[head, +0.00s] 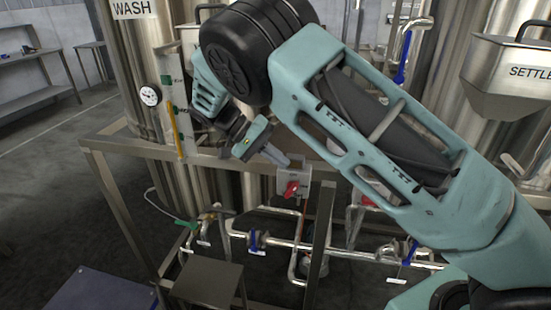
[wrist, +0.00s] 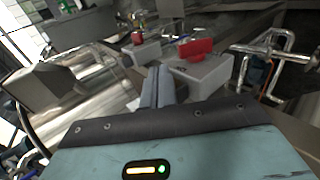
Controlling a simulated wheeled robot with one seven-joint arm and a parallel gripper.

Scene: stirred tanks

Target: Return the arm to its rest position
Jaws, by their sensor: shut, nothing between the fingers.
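My arm is teal and black. In the head view it rises from the lower right to a bent elbow at the top and folds back down to my gripper (head: 276,156). The gripper is shut and empty, beside and just above a grey switch box (head: 306,180) with a red handle (head: 292,189). In the wrist view the closed grey fingers of my gripper (wrist: 156,86) point at the left side of the grey switch box (wrist: 208,78) with its red handle (wrist: 196,47). I cannot tell whether they touch it.
A steel tank marked WASH (head: 140,50) stands left, with a gauge (head: 150,95). A SETTLE hopper (head: 508,78) hangs right. A metal frame rail (head: 125,142) and pipes with a blue-handled valve (head: 253,240) lie around and below my gripper. Open floor (head: 60,190) is at left.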

